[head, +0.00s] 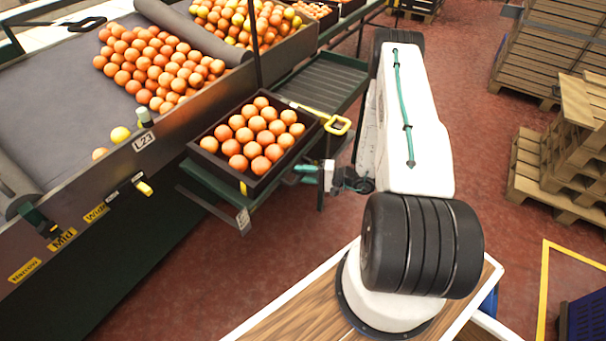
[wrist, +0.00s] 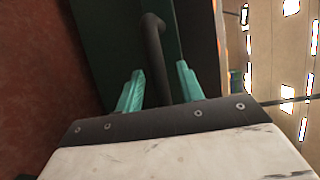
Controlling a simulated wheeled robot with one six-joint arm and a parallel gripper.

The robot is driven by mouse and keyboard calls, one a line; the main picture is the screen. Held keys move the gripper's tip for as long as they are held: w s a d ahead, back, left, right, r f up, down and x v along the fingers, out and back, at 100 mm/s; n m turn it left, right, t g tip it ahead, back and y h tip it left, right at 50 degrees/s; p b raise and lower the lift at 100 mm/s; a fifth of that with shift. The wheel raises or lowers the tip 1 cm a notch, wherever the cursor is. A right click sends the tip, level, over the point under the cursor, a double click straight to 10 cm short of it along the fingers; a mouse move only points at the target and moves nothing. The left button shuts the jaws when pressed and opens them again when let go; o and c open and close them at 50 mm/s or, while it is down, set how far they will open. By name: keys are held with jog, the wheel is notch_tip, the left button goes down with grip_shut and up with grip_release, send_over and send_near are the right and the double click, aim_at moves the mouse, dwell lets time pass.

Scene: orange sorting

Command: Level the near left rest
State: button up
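A green rest (head: 222,180) stands beside the sorting line and carries a dark crate (head: 258,180) full of oranges. The crate covers most of it, and I cannot tell its exact slope. My gripper (head: 305,170) is at the right side of the rest, just below the crate's near right edge. In the wrist view, its two teal fingers (wrist: 159,80) stand apart on either side of a dark bent bar (wrist: 154,45) in front of a green panel (wrist: 110,45). Narrow gaps show between the bar and both fingers.
A yellow loop handle (head: 336,124) sticks out behind the crate. A green slatted rack (head: 318,82) lies beyond. The padded sorting table (head: 70,110) with oranges is at left. Wooden pallets (head: 560,150) stand at right; red floor (head: 480,140) is clear between.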

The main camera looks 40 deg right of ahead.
jog(key=shift+w, duration=0.1)
jog(key=shift+a, duration=0.1)
grip_shut()
jog(key=shift+w+r+m+g+h, duration=0.15)
jog(key=shift+r+g+h, duration=0.2)
jog(key=shift+r, duration=0.5)
jog(key=shift+w+r+m+g+h, duration=0.15)
jog(key=shift+r+g, duration=0.3)
jog(key=shift+r, duration=0.35)
jog(key=shift+s, duration=0.1)
grip_release()
jog(key=v, duration=0.7)
jog(key=shift+s+d, duration=0.2)
jog(key=shift+s, duration=0.15)
